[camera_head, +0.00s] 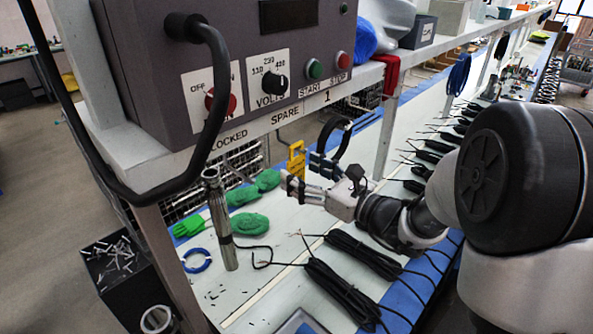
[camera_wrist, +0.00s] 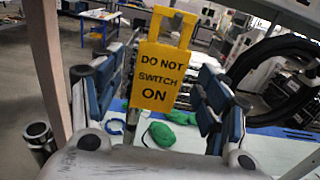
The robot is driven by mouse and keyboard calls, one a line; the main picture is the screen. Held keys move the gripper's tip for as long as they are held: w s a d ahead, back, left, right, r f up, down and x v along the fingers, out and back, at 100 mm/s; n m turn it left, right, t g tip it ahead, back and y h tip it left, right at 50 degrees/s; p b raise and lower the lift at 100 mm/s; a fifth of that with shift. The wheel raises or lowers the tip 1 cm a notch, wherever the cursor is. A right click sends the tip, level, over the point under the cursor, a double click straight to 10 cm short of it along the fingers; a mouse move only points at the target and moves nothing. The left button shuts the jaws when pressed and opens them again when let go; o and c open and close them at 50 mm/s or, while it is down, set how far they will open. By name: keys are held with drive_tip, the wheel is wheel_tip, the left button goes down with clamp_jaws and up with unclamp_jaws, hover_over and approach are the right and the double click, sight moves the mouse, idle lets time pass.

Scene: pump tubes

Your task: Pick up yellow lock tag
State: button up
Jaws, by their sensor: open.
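The yellow lock tag (camera_wrist: 157,75) reads "DO NOT SWITCH ON" and hangs upright in front of my gripper (camera_wrist: 155,105). In the wrist view the tag shows between the two blue-padded fingers, with clear gaps at both sides. My gripper is open and holds nothing. In the head view the tag (camera_head: 296,161) hangs below the shelf edge, just beyond the fingers of my gripper (camera_head: 300,180).
The grey control box (camera_head: 230,60) stands on the shelf above, with a thick black cable at its left. A steel cylinder (camera_head: 219,220) stands on the bench beside green coils (camera_head: 249,223) and a blue ring (camera_head: 197,260). Black cable bundles (camera_head: 345,290) lie along the bench.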

drive_tip(key=x, duration=0.2)
drive_tip(key=shift+w+a, duration=0.25)
drive_tip(key=shift+c, duration=0.5)
drive_tip(key=c, duration=1.1)
